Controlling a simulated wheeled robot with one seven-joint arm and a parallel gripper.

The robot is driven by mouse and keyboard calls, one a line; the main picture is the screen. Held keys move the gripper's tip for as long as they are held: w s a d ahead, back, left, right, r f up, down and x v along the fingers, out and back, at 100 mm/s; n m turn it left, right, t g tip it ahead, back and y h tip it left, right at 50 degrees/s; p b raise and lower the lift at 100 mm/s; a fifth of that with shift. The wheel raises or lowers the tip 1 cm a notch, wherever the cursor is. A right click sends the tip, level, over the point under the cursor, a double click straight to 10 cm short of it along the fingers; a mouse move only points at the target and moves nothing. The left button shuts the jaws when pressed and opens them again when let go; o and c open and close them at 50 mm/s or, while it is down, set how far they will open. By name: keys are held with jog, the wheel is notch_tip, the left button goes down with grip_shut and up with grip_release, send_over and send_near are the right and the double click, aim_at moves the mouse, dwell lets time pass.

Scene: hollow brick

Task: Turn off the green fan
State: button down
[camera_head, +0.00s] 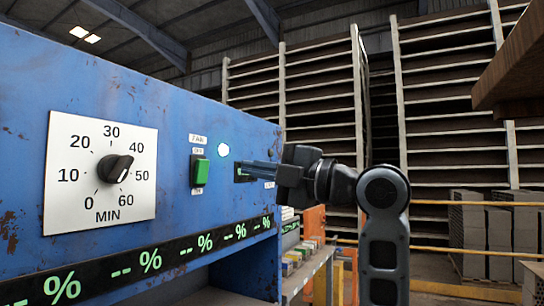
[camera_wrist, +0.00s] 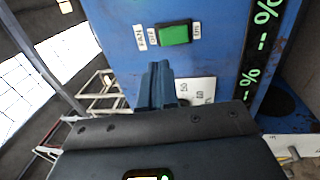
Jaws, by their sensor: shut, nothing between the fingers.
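The green fan switch (camera_head: 200,171) sits upright on the blue panel, with labels FAN and OFF above it and ON below. It also shows in the wrist view (camera_wrist: 174,34), beyond my fingertips. My gripper (camera_head: 244,168) is shut and empty, to the right of the switch in the head view and apart from it. In the wrist view my closed fingers (camera_wrist: 158,72) point towards the panel, just below the switch in the picture. Which side of the switch is pressed in is too small to tell.
A white timer dial plate (camera_head: 135,195) is left of the switch. A second dark fixture (camera_head: 238,174) is partly hidden behind my gripper. A percent display (camera_head: 125,268) runs along the panel's lower edge. Tall racks (camera_head: 300,85) stand behind; a brown overhang (camera_head: 515,70) is at upper right.

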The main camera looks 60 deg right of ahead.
aim_at(204, 160)
jog(key=w+r+p, duration=0.1)
jog(key=w, duration=0.8)
jog(key=shift+a+r, duration=0.15)
jog(key=shift+p, duration=0.3)
jog(key=shift+w+r+g+p, duration=0.35)
jog(key=shift+r+p, duration=0.15)
jog(key=shift+p, duration=0.25)
jog(key=shift+f, duration=0.35)
